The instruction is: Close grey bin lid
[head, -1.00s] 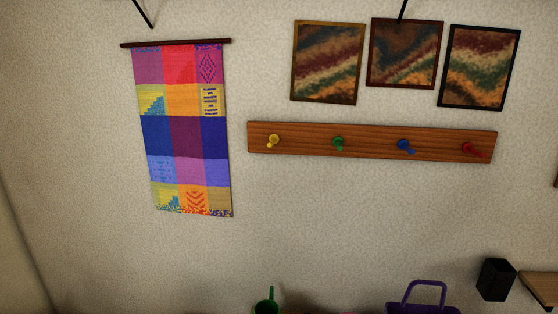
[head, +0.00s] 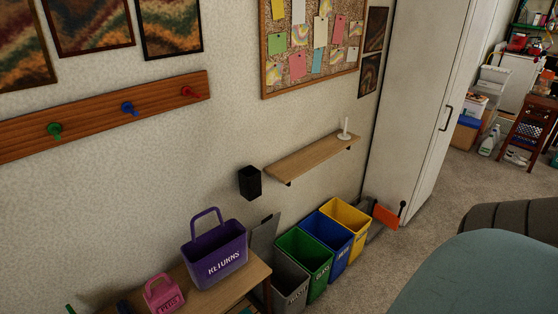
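The grey bin (head: 291,287) stands on the floor against the wall at the bottom middle of the head view, at the left end of a row of bins. Its front and lower part run toward the bottom edge of the picture. A flat grey panel, which looks like its lid (head: 264,240), stands upright at its back, so the bin looks open. Neither of my grippers is in view.
Open green (head: 305,262), blue (head: 328,238) and yellow (head: 347,217) bins stand to its right. A wooden bench (head: 257,272) with a purple basket (head: 215,254) is at its left. Teal furniture (head: 480,280) fills the lower right; carpet (head: 415,240) lies between.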

